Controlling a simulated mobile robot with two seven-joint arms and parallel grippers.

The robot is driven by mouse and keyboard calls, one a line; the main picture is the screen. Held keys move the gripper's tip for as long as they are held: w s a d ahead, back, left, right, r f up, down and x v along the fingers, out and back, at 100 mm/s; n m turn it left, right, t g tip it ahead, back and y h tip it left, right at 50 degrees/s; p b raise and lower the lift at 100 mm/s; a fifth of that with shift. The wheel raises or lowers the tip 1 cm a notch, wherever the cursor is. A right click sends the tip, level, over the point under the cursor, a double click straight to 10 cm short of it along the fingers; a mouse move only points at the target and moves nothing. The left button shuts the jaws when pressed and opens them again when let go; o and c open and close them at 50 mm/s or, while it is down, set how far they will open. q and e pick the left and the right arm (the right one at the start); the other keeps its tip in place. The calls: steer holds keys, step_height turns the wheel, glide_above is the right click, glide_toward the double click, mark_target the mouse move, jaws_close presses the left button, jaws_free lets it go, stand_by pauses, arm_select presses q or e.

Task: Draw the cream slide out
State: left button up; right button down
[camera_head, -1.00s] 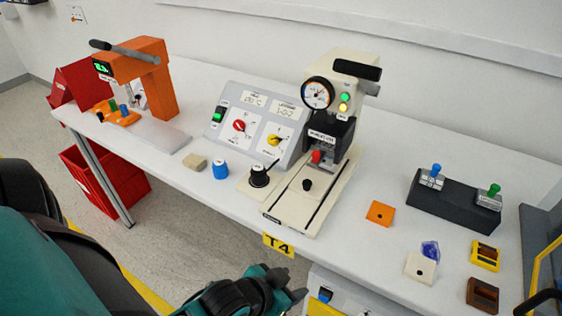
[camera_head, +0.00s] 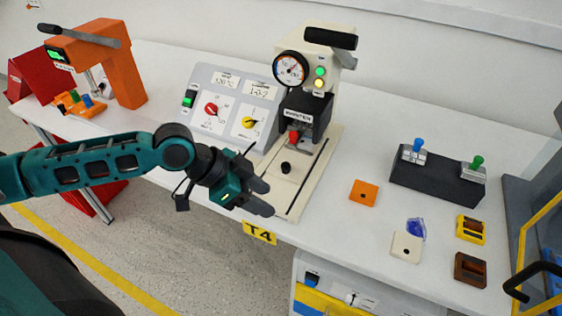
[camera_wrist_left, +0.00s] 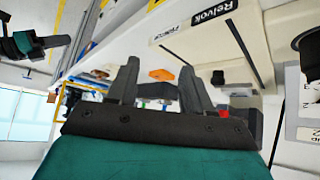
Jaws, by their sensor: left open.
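The cream slide (camera_head: 291,178) lies flat in the cream base of the press at the table's middle, its inner end under the black press head. A black knob (camera_head: 286,168) stands on it and also shows in the left wrist view (camera_wrist_left: 217,77). My left gripper (camera_head: 266,197) is open and empty, just left of the slide's front part and short of the knob. In the left wrist view its two fingers (camera_wrist_left: 160,85) stand apart with the knob beyond and to the right. My right gripper (camera_wrist_left: 48,42) seems to show small at the left of that view; its jaws are unclear.
A grey control box (camera_head: 229,105) stands behind my left wrist. An orange plate (camera_head: 363,193), a cream plate (camera_head: 406,247) and a black block with two knobs (camera_head: 437,180) lie to the right. My left arm hides the table's front left.

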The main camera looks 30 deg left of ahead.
arm_select(q)
steer(key=n+t, duration=0.1)
steer(key=t, duration=0.1)
glide_toward(285, 165)
steer(key=b+x, duration=0.1)
steer(key=x, duration=0.7)
steer(key=shift+w+d+f, duration=0.2)
jaws_close()
stand_by(0.4)
